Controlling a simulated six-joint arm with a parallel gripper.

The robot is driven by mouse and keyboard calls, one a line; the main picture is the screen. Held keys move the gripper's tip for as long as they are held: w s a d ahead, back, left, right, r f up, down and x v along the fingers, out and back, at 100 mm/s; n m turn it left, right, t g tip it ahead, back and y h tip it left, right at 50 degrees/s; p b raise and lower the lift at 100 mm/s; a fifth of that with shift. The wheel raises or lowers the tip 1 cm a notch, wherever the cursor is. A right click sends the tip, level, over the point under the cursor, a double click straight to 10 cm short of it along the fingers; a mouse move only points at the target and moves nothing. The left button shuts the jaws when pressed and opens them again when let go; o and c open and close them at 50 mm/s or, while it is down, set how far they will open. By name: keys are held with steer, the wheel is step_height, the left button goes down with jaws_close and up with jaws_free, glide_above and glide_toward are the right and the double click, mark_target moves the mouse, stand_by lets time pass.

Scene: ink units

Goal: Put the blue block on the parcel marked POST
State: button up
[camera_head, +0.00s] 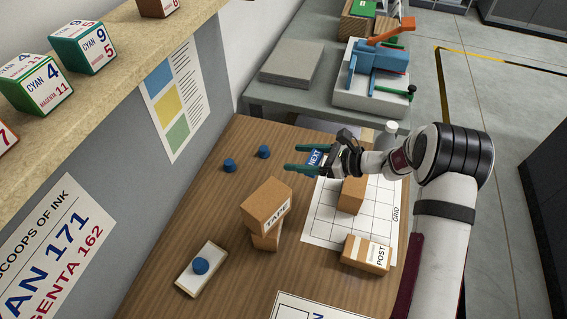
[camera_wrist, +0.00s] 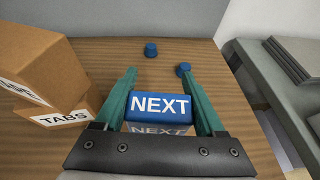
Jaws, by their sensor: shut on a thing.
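My gripper (camera_head: 290,158) is shut on the blue block (camera_head: 315,158), which is marked NEXT. The block also shows in the wrist view (camera_wrist: 158,106), between the two green fingers of my gripper (camera_wrist: 159,72). It is at the far part of the wooden table; its exact height above the table is hard to tell. The parcel marked POST (camera_head: 366,254), a brown box with pale stripes, lies at the near right, on the lower edge of the grid sheet. The gripper is well away from it, further back and to the left. The parcel's visible top is bare.
A box marked TAPE (camera_head: 266,203) sits on another box (camera_head: 266,238), left of the grid sheet (camera_head: 323,222). A brown box (camera_head: 351,196) stands on the sheet behind POST. Two blue knobs (camera_head: 229,165) and a pale plate (camera_head: 188,281) with a blue knob are further left.

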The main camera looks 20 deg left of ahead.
steer(key=shift+d+r, duration=0.25)
steer(key=shift+d, duration=0.25)
steer(key=s+d+r+m+t, duration=0.1)
steer(key=s+d, duration=0.1)
steer(key=d, duration=0.6)
steer(key=s+d+r+t, duration=0.1)
steer(key=s+d, duration=0.2)
steer(key=d, duration=0.4)
steer(key=s+d+r+m+t+h, duration=0.1)
steer(key=s+d+r+m, duration=0.15)
steer(key=s+d, duration=1)
glide_above(355, 242)
steer(key=shift+n, duration=0.25)
steer(key=f, duration=0.6)
steer(key=shift+s+d+f, duration=0.15)
steer(key=shift+s+f, duration=0.05)
steer(key=shift+f, duration=0.15)
steer(key=shift+t, duration=0.3)
step_height(355, 242, down, 4)
steer(key=shift+w+f, duration=0.1)
steer(key=shift+w, duration=0.05)
steer(key=shift+f, duration=0.1)
steer(key=o, duration=1.3)
steer(key=shift+o, duration=0.2)
